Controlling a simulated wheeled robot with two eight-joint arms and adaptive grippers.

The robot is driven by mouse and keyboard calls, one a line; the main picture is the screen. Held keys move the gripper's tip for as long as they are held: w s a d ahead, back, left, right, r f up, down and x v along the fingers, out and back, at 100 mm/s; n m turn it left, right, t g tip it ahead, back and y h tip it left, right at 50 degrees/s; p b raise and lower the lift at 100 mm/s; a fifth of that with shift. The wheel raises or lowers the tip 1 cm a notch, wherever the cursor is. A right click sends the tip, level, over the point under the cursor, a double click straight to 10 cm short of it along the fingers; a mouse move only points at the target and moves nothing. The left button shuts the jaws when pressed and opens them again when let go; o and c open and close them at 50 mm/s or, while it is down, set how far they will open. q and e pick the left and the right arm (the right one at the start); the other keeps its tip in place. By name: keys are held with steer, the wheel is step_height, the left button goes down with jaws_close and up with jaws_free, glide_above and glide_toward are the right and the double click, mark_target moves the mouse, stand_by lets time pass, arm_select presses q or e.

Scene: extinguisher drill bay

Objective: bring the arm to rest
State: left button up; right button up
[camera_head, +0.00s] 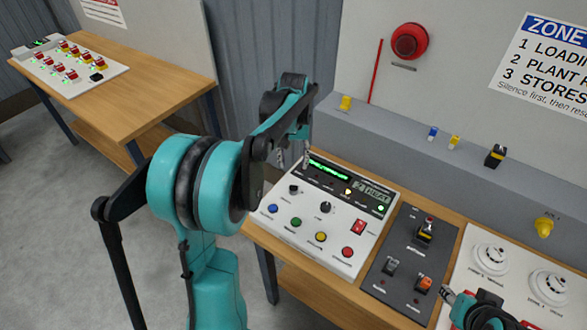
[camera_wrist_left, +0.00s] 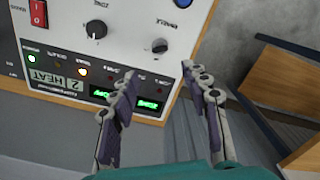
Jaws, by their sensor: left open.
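My left gripper (camera_head: 294,157) hangs over the back left corner of the white alarm panel (camera_head: 297,247) in the head view. In the left wrist view its two purple-padded fingers (camera_wrist_left: 163,80) are spread apart with nothing between them. The panel (camera_wrist_left: 55,40) shows upside down there, beyond the left finger. The gripper appears apart from the panel, though the exact gap is hard to judge. Part of my right arm (camera_head: 482,312) shows at the bottom right of the head view, by the detector board. Its jaws are not clear enough to read.
The wooden bench carries the panel, a dark switch plate (camera_head: 377,282) and a white detector board (camera_head: 474,274). A grey ledge (camera_head: 390,128) behind holds small yellow and blue items. A red bell (camera_head: 410,41) hangs on the wall. A second table (camera_head: 150,95) stands back left, with open floor before it.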

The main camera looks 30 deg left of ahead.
arm_select(q)
steer(key=shift+r, duration=0.2)
stand_by(0.4)
steer(key=s+d+f+m+t+b, duration=0.2)
steer(key=s+d+t, duration=0.1)
steer(key=s+d, duration=0.4)
steer(key=s+d+f+m+t+b, duration=0.2)
steer(key=s+d, duration=0.6)
steer(key=s, duration=0.4)
steer(key=shift+m+t+b, duration=0.5)
steer(key=shift+t+b, duration=0.2)
steer(key=shift+t, duration=0.4)
steer(key=shift+f, duration=0.1)
